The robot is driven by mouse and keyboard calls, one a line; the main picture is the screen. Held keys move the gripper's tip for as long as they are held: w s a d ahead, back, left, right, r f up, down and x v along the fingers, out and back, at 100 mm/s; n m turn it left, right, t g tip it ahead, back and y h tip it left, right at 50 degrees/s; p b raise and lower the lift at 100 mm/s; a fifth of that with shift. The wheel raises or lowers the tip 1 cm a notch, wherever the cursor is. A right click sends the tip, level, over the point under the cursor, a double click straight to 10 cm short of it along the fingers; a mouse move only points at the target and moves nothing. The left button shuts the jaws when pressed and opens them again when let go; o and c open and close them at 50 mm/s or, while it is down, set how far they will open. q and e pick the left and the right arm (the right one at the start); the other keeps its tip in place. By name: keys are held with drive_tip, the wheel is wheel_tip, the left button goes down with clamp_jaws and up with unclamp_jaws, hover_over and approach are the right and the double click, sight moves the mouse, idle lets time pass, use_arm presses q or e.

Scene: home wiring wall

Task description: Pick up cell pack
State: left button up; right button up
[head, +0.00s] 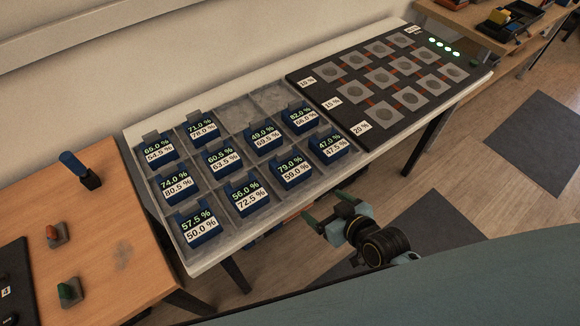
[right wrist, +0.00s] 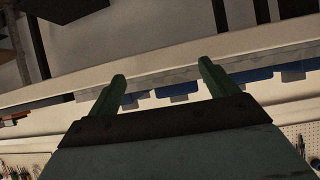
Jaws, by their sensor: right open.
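Several blue cell packs, each with a green and a white percentage label, stand in a grey compartment tray (head: 236,120) on the white table. One cell pack (head: 327,146) reads 47.0 % and 47.5 % at the tray's right front; another (head: 292,171) reads 79.0 % and 59.0 %. My right gripper (head: 326,221) is open and empty in front of the table's near edge, apart from the packs. In the right wrist view its two green fingers (right wrist: 163,82) point toward the table edge, with blue pack parts (right wrist: 252,76) behind. My left gripper is not in view.
A black board (head: 385,82) with grey round-marked slots and 10 %, 15 % and 20 % labels lies right of the tray. A wooden table (head: 130,225) at left holds a blue-handled item (head: 80,170) and small blocks. Two back compartments are empty.

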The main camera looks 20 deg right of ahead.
drive_tip(key=t+y, duration=0.1)
approach(292, 166)
drive_tip(key=shift+n+t, duration=0.3)
drive_tip(key=x, duration=0.2)
drive_tip(key=b+x, duration=0.1)
drive_tip(key=x, duration=0.2)
drive_tip(key=shift+s+d+f, duration=0.1)
drive_tip(key=shift+d+f, duration=0.05)
drive_tip(key=shift+f, duration=0.1)
drive_tip(key=shift+b+x, duration=0.35)
drive_tip(key=shift+x, duration=0.55)
drive_tip(key=b+x, duration=0.1)
drive_tip(key=x, duration=0.3)
drive_tip(key=shift+a+f, duration=0.15)
drive_tip(key=shift+a, duration=0.1)
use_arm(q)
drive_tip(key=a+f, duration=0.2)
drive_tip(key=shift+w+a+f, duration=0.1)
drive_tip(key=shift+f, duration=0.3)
use_arm(e)
drive_tip(key=c, duration=0.9)
